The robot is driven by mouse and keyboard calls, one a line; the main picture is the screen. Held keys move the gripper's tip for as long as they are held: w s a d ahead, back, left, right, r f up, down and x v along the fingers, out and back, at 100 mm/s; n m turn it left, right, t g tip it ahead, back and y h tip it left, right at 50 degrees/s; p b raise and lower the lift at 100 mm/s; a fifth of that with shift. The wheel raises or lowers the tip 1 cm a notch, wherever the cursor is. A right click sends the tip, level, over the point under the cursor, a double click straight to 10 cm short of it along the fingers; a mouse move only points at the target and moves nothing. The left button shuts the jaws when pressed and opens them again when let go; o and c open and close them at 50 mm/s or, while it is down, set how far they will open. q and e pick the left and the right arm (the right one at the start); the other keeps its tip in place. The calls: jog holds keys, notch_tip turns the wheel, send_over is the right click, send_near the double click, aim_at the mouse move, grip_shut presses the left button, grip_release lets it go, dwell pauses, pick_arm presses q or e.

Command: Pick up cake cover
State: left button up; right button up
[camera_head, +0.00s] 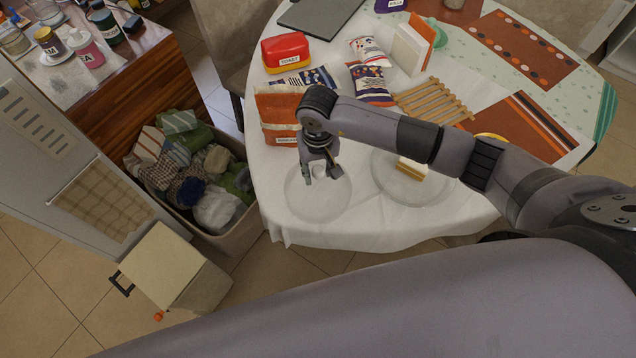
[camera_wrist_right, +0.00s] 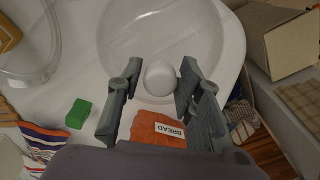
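The cake cover (camera_head: 318,207) is a clear round dome near the front left edge of the white-clothed table. In the right wrist view, the cake cover (camera_wrist_right: 150,28) has a round white knob (camera_wrist_right: 160,79) on top. My right gripper (camera_head: 322,174) reaches down over the cover. In the wrist view, my right gripper (camera_wrist_right: 161,66) is open, with one finger on each side of the knob. A gap shows at the left finger; whether the right finger touches the knob is hard to tell. My left gripper is not in view.
A glass dish (camera_head: 385,188) with a yellowish block (camera_head: 412,167) stands right of the cover. An orange bread bag (camera_head: 276,112) stands just behind it. A green block (camera_wrist_right: 78,113) lies nearby. A laundry bin (camera_head: 240,222) is left of the table.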

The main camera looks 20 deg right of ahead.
jog(key=c, duration=0.7)
grip_shut()
jog(key=shift+r, duration=0.1)
